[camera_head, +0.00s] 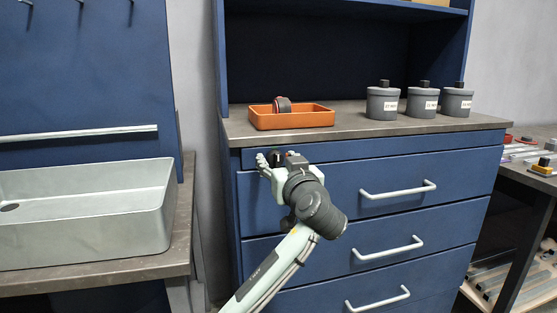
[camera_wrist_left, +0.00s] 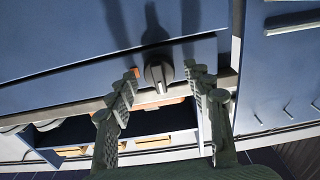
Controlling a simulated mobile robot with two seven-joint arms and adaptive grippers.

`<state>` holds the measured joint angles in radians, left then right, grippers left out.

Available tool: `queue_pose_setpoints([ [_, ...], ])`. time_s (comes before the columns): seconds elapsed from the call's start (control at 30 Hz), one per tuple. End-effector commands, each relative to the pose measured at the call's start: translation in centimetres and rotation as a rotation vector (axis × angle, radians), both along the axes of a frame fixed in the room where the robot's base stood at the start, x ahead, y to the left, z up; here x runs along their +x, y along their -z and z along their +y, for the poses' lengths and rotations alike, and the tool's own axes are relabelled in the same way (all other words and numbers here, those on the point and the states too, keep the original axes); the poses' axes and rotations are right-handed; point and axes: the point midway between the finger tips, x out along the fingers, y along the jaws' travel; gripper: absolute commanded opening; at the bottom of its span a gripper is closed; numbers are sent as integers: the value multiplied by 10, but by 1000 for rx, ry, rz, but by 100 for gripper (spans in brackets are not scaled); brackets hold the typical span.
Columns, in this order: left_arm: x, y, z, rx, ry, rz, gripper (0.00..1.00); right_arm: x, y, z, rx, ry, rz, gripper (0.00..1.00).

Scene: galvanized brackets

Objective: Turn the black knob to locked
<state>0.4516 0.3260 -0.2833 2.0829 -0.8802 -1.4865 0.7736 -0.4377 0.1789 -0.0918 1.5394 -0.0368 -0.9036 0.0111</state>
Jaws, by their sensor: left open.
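The knob (camera_wrist_left: 158,75) shows in the left wrist view as a dark round dial with a paler grip bar, on the blue cabinet front. My left gripper (camera_wrist_left: 161,71) is open, with one fingertip on each side of the knob and a visible gap to it on both sides. In the head view my left gripper (camera_head: 272,163) is at the upper left of the drawer cabinet, just below the countertop, and it largely hides the knob there. I cannot read any lock marking. My right gripper is in neither view.
An orange tray (camera_head: 318,119) with a dark and red round item (camera_head: 282,105) stands on the countertop above my gripper. Several grey lidded jars (camera_head: 383,104) stand to its right. Pale drawer handles (camera_head: 398,189) jut out right of my arm. A metal sink (camera_head: 85,225) is at left.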

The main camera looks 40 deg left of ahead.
Motion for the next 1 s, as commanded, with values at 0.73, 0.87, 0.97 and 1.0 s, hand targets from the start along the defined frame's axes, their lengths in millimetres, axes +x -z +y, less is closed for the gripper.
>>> queue_pose_setpoints([
  [0.73,0,0,0,6,0,7,3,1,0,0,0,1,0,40],
  [0.87,0,1,-1,26,0,32,3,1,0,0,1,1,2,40],
  [0.97,0,1,-1,56,1,68,3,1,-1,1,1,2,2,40],
  [1.0,0,1,-1,71,1,87,3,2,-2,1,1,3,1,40],
])
